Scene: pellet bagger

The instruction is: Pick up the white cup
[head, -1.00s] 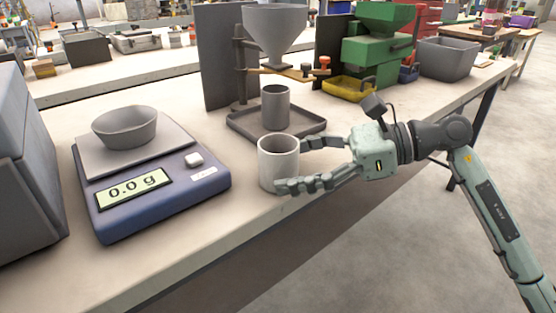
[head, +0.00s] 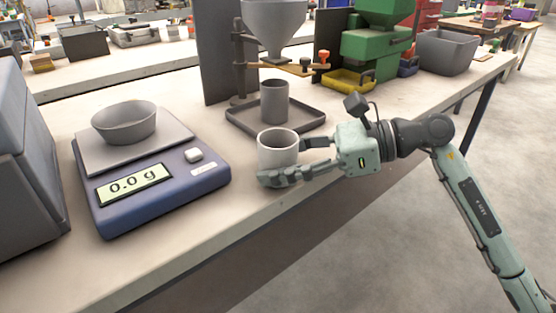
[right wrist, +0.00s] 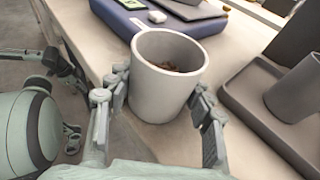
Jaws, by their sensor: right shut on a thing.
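The white cup (head: 278,146) stands upright near the front edge of the bench, to the right of the scale. My right gripper (head: 284,162) is shut on the cup, with one finger along its near side and the other behind it. In the right wrist view the cup (right wrist: 165,85) sits between the two fingers (right wrist: 158,104), and some brown material shows at its bottom. I cannot see a gap under the cup. My left gripper is not in view.
A blue scale (head: 165,200) reading 0.0 g carries a grey bowl (head: 124,130). Behind the cup, a grey cup (head: 275,102) stands on a dark tray (head: 240,122) under a hopper (head: 272,30). A green machine (head: 375,45) and a yellow tray (head: 349,82) are farther right.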

